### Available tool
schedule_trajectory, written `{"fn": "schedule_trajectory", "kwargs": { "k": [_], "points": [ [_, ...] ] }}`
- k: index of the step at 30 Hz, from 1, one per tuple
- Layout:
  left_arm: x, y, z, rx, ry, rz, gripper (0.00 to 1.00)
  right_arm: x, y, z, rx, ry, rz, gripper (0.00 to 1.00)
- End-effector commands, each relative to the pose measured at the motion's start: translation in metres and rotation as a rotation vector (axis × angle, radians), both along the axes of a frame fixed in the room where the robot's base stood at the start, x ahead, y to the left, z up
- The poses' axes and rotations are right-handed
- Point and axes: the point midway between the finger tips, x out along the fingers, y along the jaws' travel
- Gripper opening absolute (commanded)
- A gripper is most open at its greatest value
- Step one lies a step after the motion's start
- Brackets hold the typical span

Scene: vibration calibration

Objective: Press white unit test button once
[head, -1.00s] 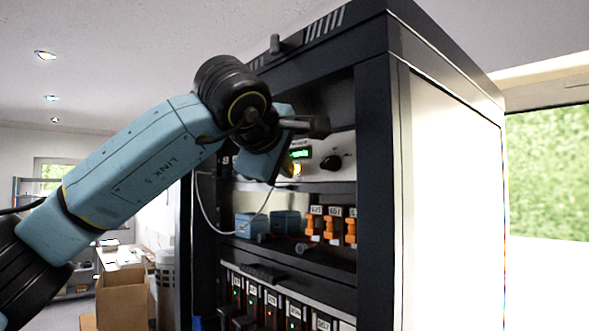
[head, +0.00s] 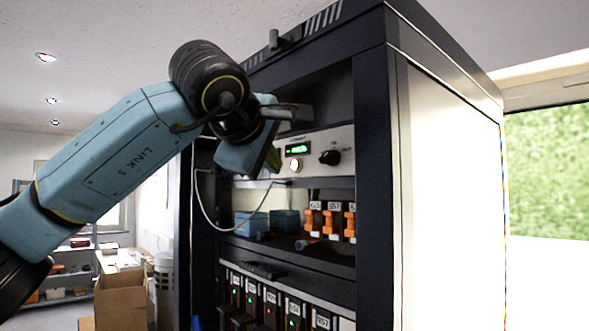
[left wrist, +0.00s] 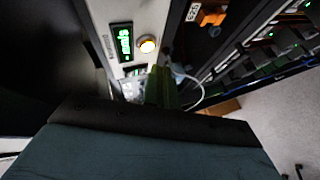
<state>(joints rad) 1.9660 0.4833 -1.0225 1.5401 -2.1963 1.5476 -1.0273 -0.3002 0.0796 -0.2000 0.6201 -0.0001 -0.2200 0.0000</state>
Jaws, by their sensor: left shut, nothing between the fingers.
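The white unit (head: 315,143) sits in the upper bay of the black rack. It has a green display (head: 298,149), a black knob (head: 330,157) and a round lit yellow-white button (head: 294,166) below the display. In the left wrist view the button (left wrist: 147,44) glows yellow beside the green display (left wrist: 121,42). My left gripper (head: 274,161) is shut and empty, left of the button and apart from it in the head view. Its fingers (left wrist: 160,86) show below the button in the left wrist view. My right gripper is not in view.
The black rack's side panel (head: 450,180) is on the right. A white cable (head: 207,205) hangs at the rack's left. Below the unit are blue boxes (head: 252,224) and orange-handled switches (head: 330,220). Lower modules (head: 270,300) carry small lights. Cardboard boxes (head: 122,298) stand at the left.

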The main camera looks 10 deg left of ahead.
Motion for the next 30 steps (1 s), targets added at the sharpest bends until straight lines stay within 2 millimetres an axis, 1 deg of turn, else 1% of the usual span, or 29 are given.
{"fn": "schedule_trajectory", "kwargs": {
  "k": [1, 3, 9, 12, 30],
  "points": [
    [-0.004, 0.004, -0.002, -0.001, -0.001, 0.001, 0.0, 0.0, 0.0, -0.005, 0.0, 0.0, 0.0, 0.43],
    [-0.01, 0.008, -0.002, 0.0, -0.002, 0.0, 0.0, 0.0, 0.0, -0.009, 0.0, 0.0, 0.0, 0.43],
    [-0.025, 0.02, -0.002, 0.0, -0.001, 0.001, 0.0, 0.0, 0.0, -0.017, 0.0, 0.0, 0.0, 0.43],
    [-0.029, 0.022, -0.001, 0.001, -0.001, -0.001, 0.0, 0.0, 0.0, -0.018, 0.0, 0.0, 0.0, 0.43],
    [-0.029, 0.022, 0.0, 0.0, 0.0, -0.001, 0.0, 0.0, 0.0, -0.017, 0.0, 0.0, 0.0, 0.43]
  ]
}}
